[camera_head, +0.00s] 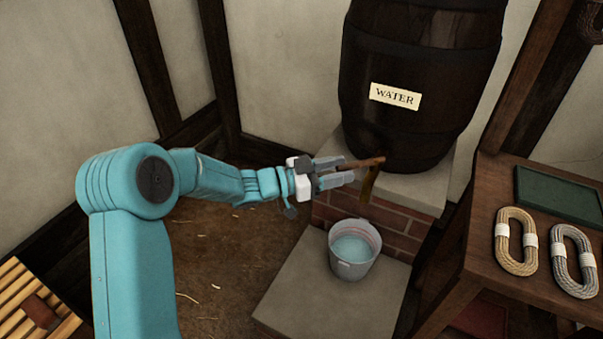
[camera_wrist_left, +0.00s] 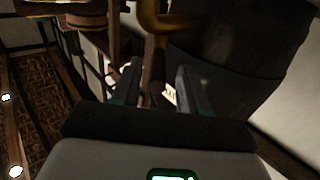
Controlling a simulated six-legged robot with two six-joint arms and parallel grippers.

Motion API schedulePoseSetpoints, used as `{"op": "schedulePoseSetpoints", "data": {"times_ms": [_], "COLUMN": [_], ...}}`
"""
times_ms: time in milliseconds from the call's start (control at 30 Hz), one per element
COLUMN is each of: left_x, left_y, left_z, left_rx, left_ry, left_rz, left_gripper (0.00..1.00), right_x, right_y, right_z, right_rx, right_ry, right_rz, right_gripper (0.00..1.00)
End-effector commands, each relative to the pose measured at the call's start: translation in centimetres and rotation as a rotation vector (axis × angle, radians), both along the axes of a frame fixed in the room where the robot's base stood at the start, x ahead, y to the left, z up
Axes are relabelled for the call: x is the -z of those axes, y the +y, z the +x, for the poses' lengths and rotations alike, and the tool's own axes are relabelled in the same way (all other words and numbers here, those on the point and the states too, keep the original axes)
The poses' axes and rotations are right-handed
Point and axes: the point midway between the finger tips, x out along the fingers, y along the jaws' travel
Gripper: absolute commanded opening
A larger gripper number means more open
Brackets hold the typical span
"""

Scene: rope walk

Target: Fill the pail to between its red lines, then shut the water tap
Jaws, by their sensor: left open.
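The dark water barrel (camera_head: 415,75) has a "WATER" label and stands on a stone-topped brick ledge. A wooden tap (camera_head: 368,162) juts out of its lower front, with a brass-coloured part (camera_head: 368,184) hanging from it. The grey pail (camera_head: 352,263) stands upright below the tap and holds pale blue water (camera_head: 352,249). My left gripper (camera_head: 345,171) is open at the tap's outer end; contact is unclear. In the left wrist view, its fingers (camera_wrist_left: 158,88) point towards the brass-coloured part (camera_wrist_left: 160,22). My right gripper is out of view.
The pail stands on a low stone slab (camera_head: 290,290). A wooden table (camera_head: 490,180) at the right bears a tan rope coil (camera_head: 516,241), a grey rope coil (camera_head: 574,261) and a green board (camera_head: 560,196). The straw-strewn floor (camera_head: 225,260) left of the slab is clear.

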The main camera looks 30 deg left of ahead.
Motion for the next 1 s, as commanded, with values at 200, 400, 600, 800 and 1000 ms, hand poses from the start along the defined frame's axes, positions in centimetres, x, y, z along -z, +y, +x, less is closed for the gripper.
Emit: {"op": "schedulePoseSetpoints", "data": {"times_ms": [200, 400, 600, 800, 1000], "left_x": [-0.3, -0.2, -0.1, 0.0, -0.1], "left_y": [4.5, 7.2, 8.3, 8.3, 8.3], "left_z": [-4.2, -7.0, -8.1, -8.2, -8.2], "left_rx": [-0.007, -0.003, -0.001, 0.0, 0.0], "left_ry": [0.001, -0.001, -0.001, -0.001, -0.001], "left_rz": [0.0, 0.001, -0.001, -0.001, -0.001], "left_gripper": [0.44, 0.44, 0.44, 0.44, 0.44], "right_x": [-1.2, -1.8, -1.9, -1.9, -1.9], "right_y": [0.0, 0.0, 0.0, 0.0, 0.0], "right_z": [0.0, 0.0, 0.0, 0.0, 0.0], "right_rx": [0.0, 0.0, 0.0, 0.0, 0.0], "right_ry": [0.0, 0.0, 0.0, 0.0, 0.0], "right_rz": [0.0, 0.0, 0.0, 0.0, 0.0], "right_gripper": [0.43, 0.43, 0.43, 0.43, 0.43]}}
